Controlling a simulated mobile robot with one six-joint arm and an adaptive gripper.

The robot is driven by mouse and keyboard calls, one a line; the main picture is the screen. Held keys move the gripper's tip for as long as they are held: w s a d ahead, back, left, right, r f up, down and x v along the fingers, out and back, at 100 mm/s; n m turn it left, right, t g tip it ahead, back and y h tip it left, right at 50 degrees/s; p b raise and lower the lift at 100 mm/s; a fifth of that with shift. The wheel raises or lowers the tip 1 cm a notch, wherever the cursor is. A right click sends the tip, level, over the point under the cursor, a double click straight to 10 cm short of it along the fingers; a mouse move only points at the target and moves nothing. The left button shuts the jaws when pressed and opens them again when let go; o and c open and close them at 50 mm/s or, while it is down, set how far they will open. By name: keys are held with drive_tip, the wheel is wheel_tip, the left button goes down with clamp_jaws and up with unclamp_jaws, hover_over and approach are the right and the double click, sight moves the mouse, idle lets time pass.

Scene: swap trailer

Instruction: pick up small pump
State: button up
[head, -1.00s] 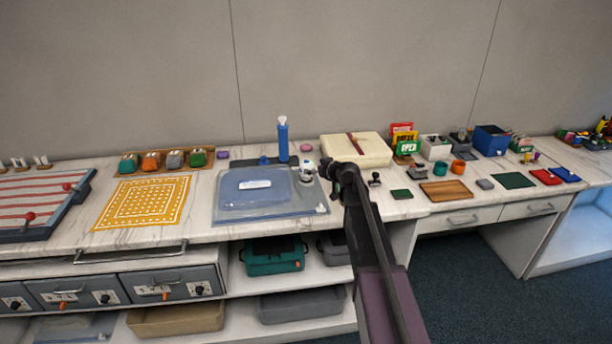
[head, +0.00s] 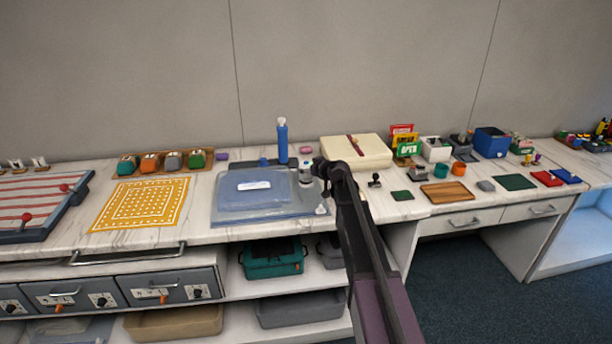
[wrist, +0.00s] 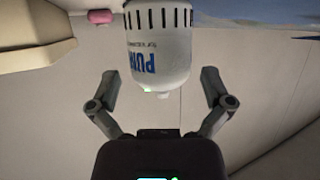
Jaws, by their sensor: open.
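The small pump (head: 305,175) is a small white cylinder with a grey base. It stands on the counter at the right end of a translucent blue tray or mat. The wrist view shows the pump (wrist: 160,50) close up and upside down, with slots and blue lettering that reads partly "PUM". My gripper (head: 318,168) is just right of the pump in the head view. In the wrist view my gripper (wrist: 160,84) is open, with one finger on each side of the pump and visible gaps to both. Contact is not visible.
A tall blue bottle (head: 282,142) stands behind the pump. A cream box (head: 350,155) sits behind and right of it. A flat blue pouch or lid (head: 245,197) lies to its left. A small black stamp (head: 375,180) stands to the right. A pink object (wrist: 100,17) shows in the wrist view.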

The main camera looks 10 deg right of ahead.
drive_tip(key=shift+x, duration=1)
drive_tip(key=c, duration=1.2)
